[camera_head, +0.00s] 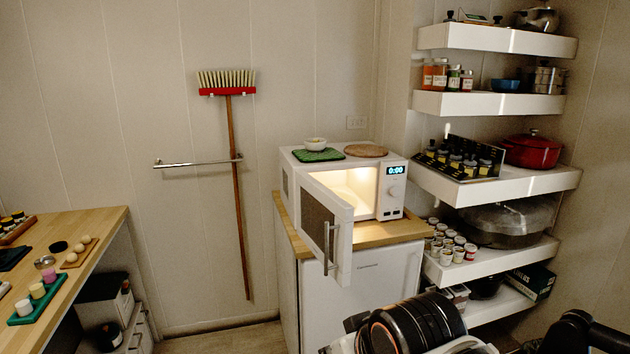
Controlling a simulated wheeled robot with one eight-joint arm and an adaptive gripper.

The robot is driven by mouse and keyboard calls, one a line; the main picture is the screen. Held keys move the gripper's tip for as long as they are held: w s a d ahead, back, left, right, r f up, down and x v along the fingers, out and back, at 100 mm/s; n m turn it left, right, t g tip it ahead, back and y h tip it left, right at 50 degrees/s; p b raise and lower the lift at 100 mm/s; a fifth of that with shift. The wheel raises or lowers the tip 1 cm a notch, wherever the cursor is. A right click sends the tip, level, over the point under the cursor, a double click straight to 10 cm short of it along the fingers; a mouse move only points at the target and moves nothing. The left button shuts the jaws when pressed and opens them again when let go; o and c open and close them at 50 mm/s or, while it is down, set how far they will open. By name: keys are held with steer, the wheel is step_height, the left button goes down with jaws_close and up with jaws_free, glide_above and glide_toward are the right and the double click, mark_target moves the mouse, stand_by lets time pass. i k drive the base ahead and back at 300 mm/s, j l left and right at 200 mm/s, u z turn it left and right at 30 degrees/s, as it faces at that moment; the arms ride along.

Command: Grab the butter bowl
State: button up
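A small white bowl (315,144) stands upright on a green mat (330,155) on top of the white microwave (288,160). It seems to hold something pale yellowish, and it is the likeliest butter bowl. Nothing touches the bowl from above. Parts of my arm show at the bottom right of the view, well below and in front of the microwave. My gripper's fingertips cannot be made out in this view.
The microwave door (325,225) hangs open toward me, its inside lit. A round wooden board (366,150) lies right of the mat. Loaded shelves (495,186) stand at right. A wooden counter (75,232) is at left, and a broom (236,180) hangs on the wall.

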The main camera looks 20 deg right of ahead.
mark_target(315, 144)
steer(key=i+l+z, duration=0.15)
steer(key=i+z, duration=0.35)
steer(key=i+j+z, duration=0.1)
steer(key=i+z, duration=0.35)
steer(key=i, duration=0.1)
